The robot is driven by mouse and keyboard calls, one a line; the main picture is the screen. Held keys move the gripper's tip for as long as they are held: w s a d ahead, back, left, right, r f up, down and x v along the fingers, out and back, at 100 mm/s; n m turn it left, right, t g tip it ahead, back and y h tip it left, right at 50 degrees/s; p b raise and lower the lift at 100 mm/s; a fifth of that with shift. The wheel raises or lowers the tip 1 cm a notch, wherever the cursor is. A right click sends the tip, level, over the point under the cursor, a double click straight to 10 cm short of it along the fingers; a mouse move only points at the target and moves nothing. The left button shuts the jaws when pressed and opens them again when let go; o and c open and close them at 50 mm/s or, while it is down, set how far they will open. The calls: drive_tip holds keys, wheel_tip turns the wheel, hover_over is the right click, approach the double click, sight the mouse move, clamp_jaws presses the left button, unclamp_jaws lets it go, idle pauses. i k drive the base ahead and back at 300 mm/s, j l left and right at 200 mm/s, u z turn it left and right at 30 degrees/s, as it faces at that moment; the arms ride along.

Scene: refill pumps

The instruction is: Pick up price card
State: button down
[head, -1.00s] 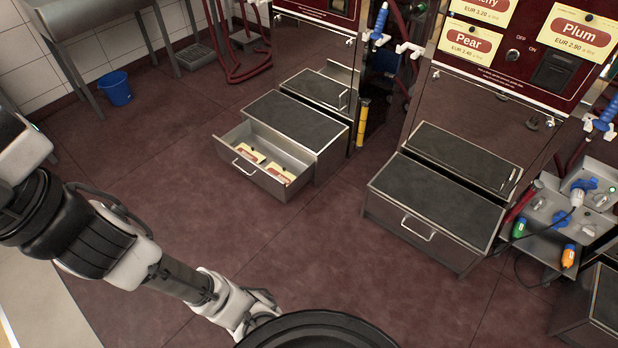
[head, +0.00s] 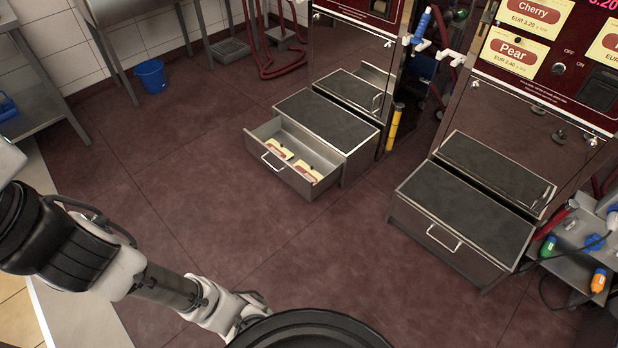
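Two yellow price cards with red labels lie in an open metal drawer (head: 297,181) at the foot of the left machine. One card (head: 279,151) lies toward the drawer's back left, the other card (head: 307,173) toward its right end. Their wording is too small to read. More cards hang on the right machine, a Cherry card (head: 533,14) and a Pear card (head: 514,53). My gripper (head: 252,306) is low in front, well apart from the drawer, partly hidden behind a black round part of my body. Its fingers are too unclear to judge.
A closed step drawer (head: 447,243) stands at the right machine. A grey unit with coloured connectors (head: 590,240) is at the right edge. A blue bucket (head: 150,76) stands at the back left. The red floor (head: 200,190) before the open drawer is clear.

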sight(279, 149)
drive_tip(key=i+j, duration=0.35)
drive_tip(key=j, duration=0.15)
drive_tip(key=i+j, duration=0.3)
drive_tip(key=j, duration=0.2)
drive_tip(key=l+u, duration=0.25)
drive_tip(key=l, duration=0.6)
drive_tip(key=l+u, duration=0.25)
drive_tip(key=l, duration=0.6)
drive_tip(key=i+j, duration=0.3)
drive_tip(key=i, duration=0.15)
drive_tip(key=z, duration=0.05)
